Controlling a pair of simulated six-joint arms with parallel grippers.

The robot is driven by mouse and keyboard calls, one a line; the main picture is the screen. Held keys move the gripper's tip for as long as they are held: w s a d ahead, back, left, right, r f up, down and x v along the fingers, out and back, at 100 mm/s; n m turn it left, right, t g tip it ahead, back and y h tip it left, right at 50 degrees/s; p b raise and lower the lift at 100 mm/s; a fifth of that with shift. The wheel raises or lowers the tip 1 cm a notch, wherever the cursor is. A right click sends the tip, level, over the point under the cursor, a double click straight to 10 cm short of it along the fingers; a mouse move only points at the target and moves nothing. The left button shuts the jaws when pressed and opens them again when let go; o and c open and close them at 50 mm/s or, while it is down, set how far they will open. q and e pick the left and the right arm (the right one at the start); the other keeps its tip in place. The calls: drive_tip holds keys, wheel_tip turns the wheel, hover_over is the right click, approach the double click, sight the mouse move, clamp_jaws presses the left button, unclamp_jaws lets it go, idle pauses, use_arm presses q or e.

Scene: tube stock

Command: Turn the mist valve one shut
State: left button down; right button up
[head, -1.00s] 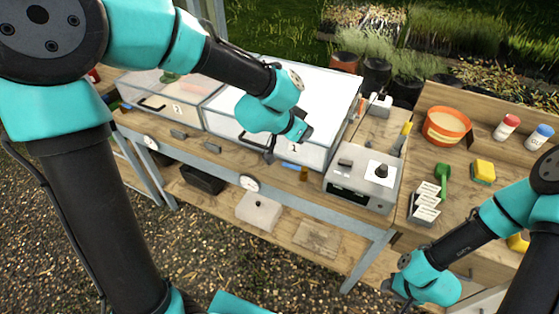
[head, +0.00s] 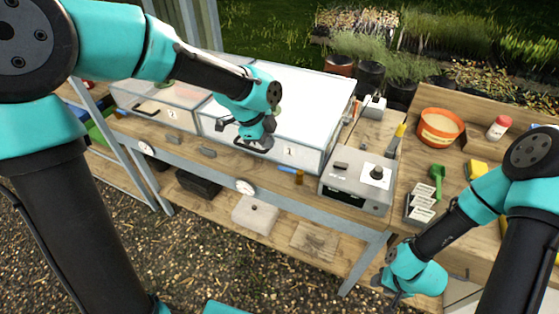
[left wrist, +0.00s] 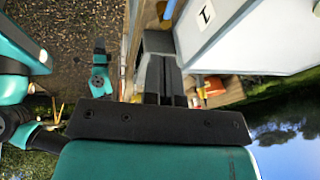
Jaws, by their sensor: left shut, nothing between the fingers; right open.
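The likely mist valve one is a small brass fitting (head: 299,177) with a blue lever (head: 286,169), on the bench's front ledge below the white-lidded box labelled 1 (head: 313,160). The lever points left from the brass body, roughly along the bench edge. My left gripper (head: 262,146) is shut and empty at the front of box 1, up and left of the valve and apart from it. My right gripper (head: 384,284) is open and empty, low in front of the bench, far from the valve.
A grey control box (head: 358,183) with a black knob stands right of the valve. Box 2 (head: 150,108) is to the left. An orange pot (head: 440,128) and label holder (head: 420,205) are further right.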

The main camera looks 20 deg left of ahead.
use_arm(q)
hover_over(283, 169)
drive_tip(key=s, duration=0.3)
wheel_tip(283, 169, down, 10)
drive_tip(key=r, duration=0.1)
drive_tip(key=w+f, duration=0.1)
drive_tip(key=f, duration=0.2)
drive_tip(key=shift+w, duration=0.35)
drive_tip(key=shift+w+f, duration=0.3)
drive_tip(key=shift+w+f, duration=0.35)
drive_tip(key=shift+w, duration=0.1)
drive_tip(key=shift+s+a+f, duration=0.1)
